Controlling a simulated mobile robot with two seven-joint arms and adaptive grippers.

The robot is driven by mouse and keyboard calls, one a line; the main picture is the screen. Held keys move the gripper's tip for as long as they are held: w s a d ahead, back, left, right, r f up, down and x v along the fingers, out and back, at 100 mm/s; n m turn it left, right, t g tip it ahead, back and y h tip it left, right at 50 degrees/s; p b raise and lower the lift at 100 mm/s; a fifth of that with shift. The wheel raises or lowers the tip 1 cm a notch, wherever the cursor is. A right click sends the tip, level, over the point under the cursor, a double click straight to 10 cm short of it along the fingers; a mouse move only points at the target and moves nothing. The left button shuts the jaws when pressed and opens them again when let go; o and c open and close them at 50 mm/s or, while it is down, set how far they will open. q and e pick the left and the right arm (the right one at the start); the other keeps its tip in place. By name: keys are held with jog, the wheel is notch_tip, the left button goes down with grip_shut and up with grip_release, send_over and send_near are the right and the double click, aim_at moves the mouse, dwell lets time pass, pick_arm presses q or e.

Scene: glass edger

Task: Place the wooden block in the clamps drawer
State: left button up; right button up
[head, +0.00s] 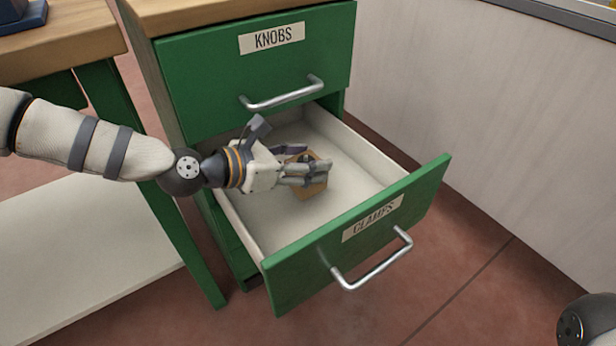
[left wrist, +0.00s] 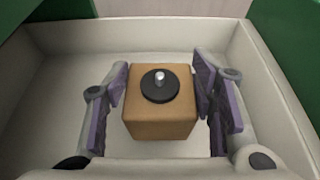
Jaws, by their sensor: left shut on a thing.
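The wooden block (head: 303,191) is a tan cube with a black round disc and a small metal stud on top; it also shows in the left wrist view (left wrist: 160,122). My left gripper (head: 308,172) is shut on it, with purple-grey finger pads on either side. The block is within the walls of the open clamps drawer (head: 300,262), a green-fronted drawer with a pale interior and a silver handle. I cannot tell whether the block touches the drawer floor. My right gripper is out of view.
The closed knobs drawer (head: 215,85) sits directly above, its handle (head: 282,95) overhanging the open drawer near my left gripper. A pale wall (head: 480,110) stands to the right. A workbench with a green leg (head: 165,225) is at left. The rest of the drawer floor looks clear.

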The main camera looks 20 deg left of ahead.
pick_arm(q)
jog(key=f, duration=0.4)
jog(key=shift+w+d+b, duration=0.2)
jog(key=shift+w+b, duration=0.05)
jog(key=shift+b, duration=0.1)
jog(key=shift+f, duration=0.15)
jog(key=o, duration=1.2)
jog(key=shift+o, duration=0.2)
jog(key=shift+r, duration=0.2)
jog(key=shift+s+a+r, duration=0.15)
jog(key=shift+a+r, duration=0.05)
jog(key=shift+r, duration=0.05)
jog(key=p+v, duration=0.1)
jog(key=v, duration=1)
jog(key=shift+s+p, duration=0.25)
jog(key=shift+p, duration=0.15)
jog(key=shift+a+r, duration=0.1)
